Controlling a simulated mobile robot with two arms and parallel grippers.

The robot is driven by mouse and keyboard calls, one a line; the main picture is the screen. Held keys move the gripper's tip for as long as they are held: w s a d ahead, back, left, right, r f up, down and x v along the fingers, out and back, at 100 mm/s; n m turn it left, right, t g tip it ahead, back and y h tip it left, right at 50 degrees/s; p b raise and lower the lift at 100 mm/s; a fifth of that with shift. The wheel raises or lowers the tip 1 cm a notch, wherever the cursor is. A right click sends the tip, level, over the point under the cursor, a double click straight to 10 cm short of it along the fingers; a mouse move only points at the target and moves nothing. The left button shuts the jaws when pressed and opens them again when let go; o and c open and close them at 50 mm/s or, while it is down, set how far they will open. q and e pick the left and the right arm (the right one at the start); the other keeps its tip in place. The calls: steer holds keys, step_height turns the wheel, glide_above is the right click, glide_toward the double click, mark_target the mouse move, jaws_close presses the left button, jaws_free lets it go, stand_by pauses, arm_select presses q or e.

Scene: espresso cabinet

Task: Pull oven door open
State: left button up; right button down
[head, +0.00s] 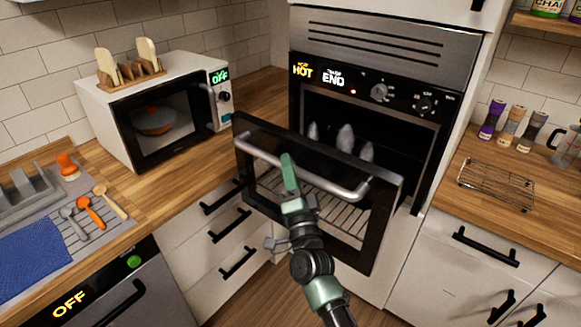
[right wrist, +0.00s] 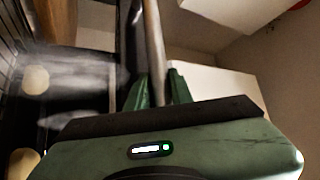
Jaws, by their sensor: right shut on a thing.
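The oven (head: 385,50) stands in a tall white cabinet, with "HOT" and "END" lit on its panel. Its door (head: 385,215) is tilted partly open, and the dark inside shows above it with pale steam-like shapes. The door has a silver bar handle (head: 250,154). My right gripper (head: 289,172) is at the handle's middle, its green fingers shut on the bar. In the right wrist view the handle bar (right wrist: 153,40) runs between the two green fingers (right wrist: 157,88). My left gripper is not in view.
A white microwave (head: 95,105) with a wooden rack on top stands on the left counter. A dish rack, spoons and a blue mat (head: 38,260) lie nearer. Drawers (head: 205,240) flank the door at left. A wire rack (head: 497,185) and spice grinders (head: 512,122) are on the right counter.

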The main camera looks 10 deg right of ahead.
steer(key=c, duration=1.3)
jaws_free()
steer(key=shift+o, duration=0.2)
steer(key=b+v, duration=0.2)
steer(key=v, duration=0.5)
steer(key=shift+s+f, duration=0.25)
steer(key=shift+s, duration=0.1)
